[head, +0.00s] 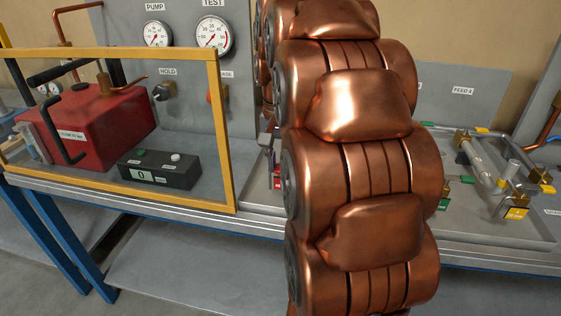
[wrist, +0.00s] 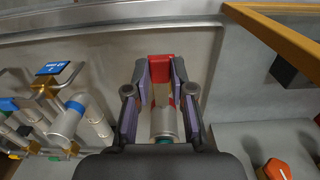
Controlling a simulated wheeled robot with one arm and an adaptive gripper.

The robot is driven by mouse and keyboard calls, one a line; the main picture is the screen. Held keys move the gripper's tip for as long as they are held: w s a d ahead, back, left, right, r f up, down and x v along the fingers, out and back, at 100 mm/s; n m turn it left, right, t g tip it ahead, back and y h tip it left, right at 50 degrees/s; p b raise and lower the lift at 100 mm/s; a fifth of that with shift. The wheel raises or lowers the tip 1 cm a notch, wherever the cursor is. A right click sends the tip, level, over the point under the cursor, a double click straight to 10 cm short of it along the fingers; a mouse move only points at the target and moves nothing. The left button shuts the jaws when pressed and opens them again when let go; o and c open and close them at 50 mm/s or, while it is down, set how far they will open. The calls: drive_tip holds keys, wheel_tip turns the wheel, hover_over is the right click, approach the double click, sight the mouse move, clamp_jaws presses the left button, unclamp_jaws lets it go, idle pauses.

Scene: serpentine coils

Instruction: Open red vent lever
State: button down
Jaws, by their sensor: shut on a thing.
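The red vent lever (wrist: 161,68) is in the upper middle of the wrist view, a small red U-shaped piece above a grey metal cylinder (wrist: 163,122). My gripper (wrist: 161,78) has its two dark fingers on either side of the red lever and is shut on it. The cylinder shows between the fingers, with a teal band at its lower end. In the head view my copper-coloured arm covers the middle of the bench and hides most of the gripper and lever.
A yellow frame (head: 226,150) stands left of my arm, before a red box (head: 105,118) and a black display box (head: 160,170). An orange knob (wrist: 277,170) shows at the wrist view's lower right.

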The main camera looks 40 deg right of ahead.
sight(280, 167)
drive_tip(key=c, duration=1)
unclamp_jaws()
drive_tip(key=shift+r, duration=0.1)
drive_tip(key=shift+r, duration=3.7)
